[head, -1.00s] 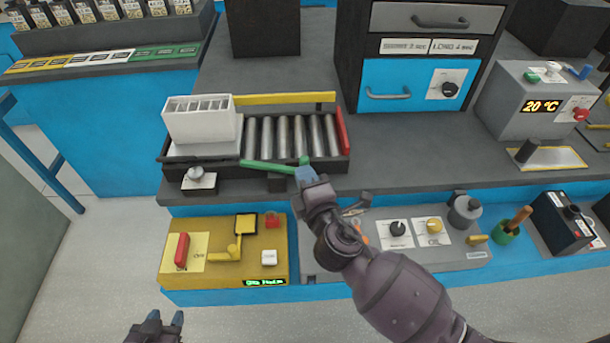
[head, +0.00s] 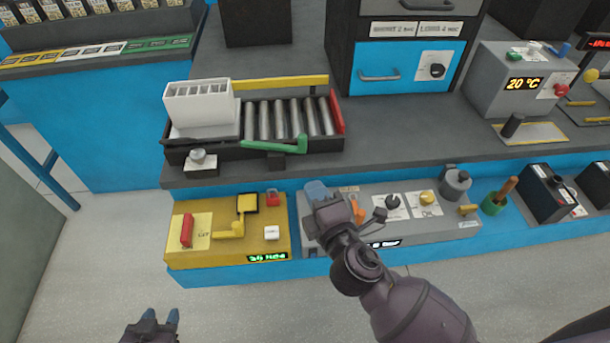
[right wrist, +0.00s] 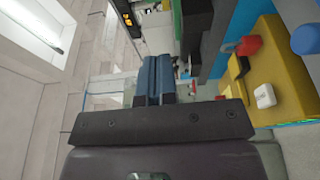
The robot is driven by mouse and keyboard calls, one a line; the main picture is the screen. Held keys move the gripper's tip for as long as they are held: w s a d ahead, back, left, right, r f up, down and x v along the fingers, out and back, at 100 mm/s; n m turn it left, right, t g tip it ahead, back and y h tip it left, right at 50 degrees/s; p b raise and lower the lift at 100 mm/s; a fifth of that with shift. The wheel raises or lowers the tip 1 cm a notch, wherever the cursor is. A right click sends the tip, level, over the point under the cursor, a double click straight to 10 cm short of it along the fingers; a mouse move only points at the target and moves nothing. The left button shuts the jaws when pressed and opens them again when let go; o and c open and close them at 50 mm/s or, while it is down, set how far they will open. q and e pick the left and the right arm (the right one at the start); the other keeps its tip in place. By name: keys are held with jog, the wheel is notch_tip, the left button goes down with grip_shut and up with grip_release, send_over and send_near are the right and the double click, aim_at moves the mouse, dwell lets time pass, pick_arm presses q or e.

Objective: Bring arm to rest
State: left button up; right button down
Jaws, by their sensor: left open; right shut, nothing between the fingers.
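My right gripper (head: 316,188) is shut and empty. In the head view it is over the left part of the grey control panel (head: 448,222), in front of the roller conveyor. In the right wrist view its blue fingertips (right wrist: 154,78) lie together with nothing between them. My left gripper (head: 158,318) is at the bottom edge of the head view, over the floor; its two blue fingertips are apart and it is empty.
The roller conveyor (head: 282,118) carries a white slotted box (head: 200,106); a green bar (head: 270,146) lies along its front. A yellow control box (head: 228,250) is left of my right gripper. A grey 20 °C unit (head: 490,85) stands right. Floor (head: 90,260) at left is clear.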

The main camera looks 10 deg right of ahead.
pick_arm(q)
jog(key=shift+w+r, duration=0.1)
pick_arm(e)
jog(key=v, duration=0.2)
jog(key=shift+s+d, duration=0.15)
jog(key=shift+s, duration=0.1)
jog(key=s+d+f+m+g+h, duration=0.2)
jog(key=s+d+f+m, duration=0.4)
jog(key=d+f+m, duration=0.3)
jog(key=s+d+f+m+g+h, duration=0.3)
jog(key=s+d+f+m+g, duration=0.1)
jog(key=s+d+f+m, duration=0.3)
jog(key=d+f+m, duration=0.2)
jog(key=d+m, duration=0.2)
jog(key=shift+s+d+f, duration=0.15)
jog(key=shift+s+f, duration=0.2)
pick_arm(q)
jog(key=shift+s+f, duration=0.2)
jog(key=shift+s, duration=0.05)
jog(key=shift+s+f, duration=0.1)
jog(key=shift+s, duration=0.1)
jog(key=shift+w, duration=0.2)
